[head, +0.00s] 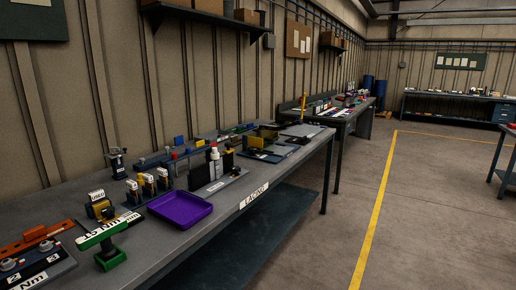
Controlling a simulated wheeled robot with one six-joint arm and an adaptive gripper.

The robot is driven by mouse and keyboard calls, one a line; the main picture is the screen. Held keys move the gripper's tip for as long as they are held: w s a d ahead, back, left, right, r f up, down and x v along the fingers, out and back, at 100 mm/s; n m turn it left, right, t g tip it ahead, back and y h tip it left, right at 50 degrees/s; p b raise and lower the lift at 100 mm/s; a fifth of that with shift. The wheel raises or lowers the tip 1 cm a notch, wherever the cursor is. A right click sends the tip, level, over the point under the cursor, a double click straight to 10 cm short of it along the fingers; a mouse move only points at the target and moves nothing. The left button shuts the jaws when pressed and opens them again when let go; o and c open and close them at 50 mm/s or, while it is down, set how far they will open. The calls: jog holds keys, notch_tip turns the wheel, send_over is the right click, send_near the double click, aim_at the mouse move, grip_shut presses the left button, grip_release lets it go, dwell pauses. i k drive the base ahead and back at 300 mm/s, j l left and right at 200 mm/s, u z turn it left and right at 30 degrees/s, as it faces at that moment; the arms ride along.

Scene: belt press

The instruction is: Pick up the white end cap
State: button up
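I cannot make out a white end cap for certain; the parts on the grey workbench (250,206) are too small to tell. My gripper is not in view.
A purple tray (180,208) lies empty near the bench's front edge. A green tool (108,234) with a "15 Nm" label stands left of it. An orange bar (37,236) lies far left. Open floor (440,215) with a yellow line (371,232) is at right.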

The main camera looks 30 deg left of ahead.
aim_at(214, 156)
jog(key=i+u, duration=0.15)
jog(key=i, duration=0.45)
jog(key=i+l+u, duration=0.15)
jog(key=i, duration=0.45)
jog(key=i+j+u, duration=0.1)
jog(key=i+u, duration=0.2)
jog(key=u, duration=0.15)
jog(key=i+u, duration=0.25)
jog(key=u, duration=0.2)
jog(key=i+l+u, duration=0.15)
jog(key=i+u, duration=0.15)
jog(key=u, duration=0.15)
jog(key=i+u, duration=0.6)
jog(key=u, duration=0.25)
